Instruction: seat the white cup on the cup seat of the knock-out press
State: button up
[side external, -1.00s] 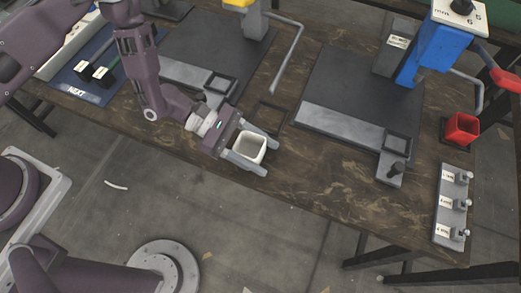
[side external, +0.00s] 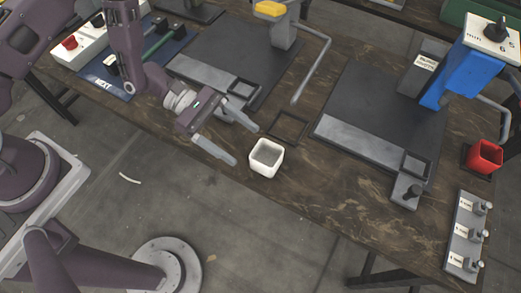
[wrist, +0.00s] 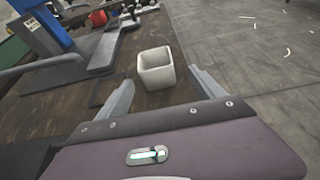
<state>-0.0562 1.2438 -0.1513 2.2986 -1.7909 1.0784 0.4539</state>
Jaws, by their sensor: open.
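The white cup (side external: 264,162) stands upright and empty on the table near its front edge. It also shows in the wrist view (wrist: 157,72), just beyond my fingertips. My gripper (side external: 245,145) is open and empty, to the left of the cup and apart from it, its fingers pointing toward it. The blue press (side external: 447,75) at the right has a grey bar ending in a square seat (side external: 417,164), which looks empty. The yellow-topped press (side external: 281,25) has a similar seat (side external: 243,90), partly behind my gripper. The press labels are too small to read.
A dark square frame (side external: 304,128) lies flat behind the cup. Bare table lies right of the white cup.

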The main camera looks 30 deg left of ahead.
jog(key=shift+v, duration=0.75)
jog(key=s+a+r+m+g+y, duration=0.1)
jog(key=s+r+m+g+y, duration=0.1)
jog(key=r+m, duration=0.5)
jog(key=s+r+m+g+y, duration=0.1)
jog(key=s+r+m, duration=0.25)
jog(key=r, duration=0.85)
jog(key=s+a+r+m+t+y, duration=0.3)
jog(key=s+a+r+t+y, duration=0.1)
jog(key=a, duration=0.4)
jog(key=s+a+r+m+t+y, duration=0.4)
jog(key=s+a+r+y, duration=0.1)
jog(key=a, duration=0.3)
jog(key=shift+s+r+t+y, duration=0.3)
jog(key=shift+s+r+y, duration=0.1)
jog(key=shift+r+y, duration=0.25)
jog(key=shift+o, duration=0.4)
jog(key=shift+m, duration=0.25)
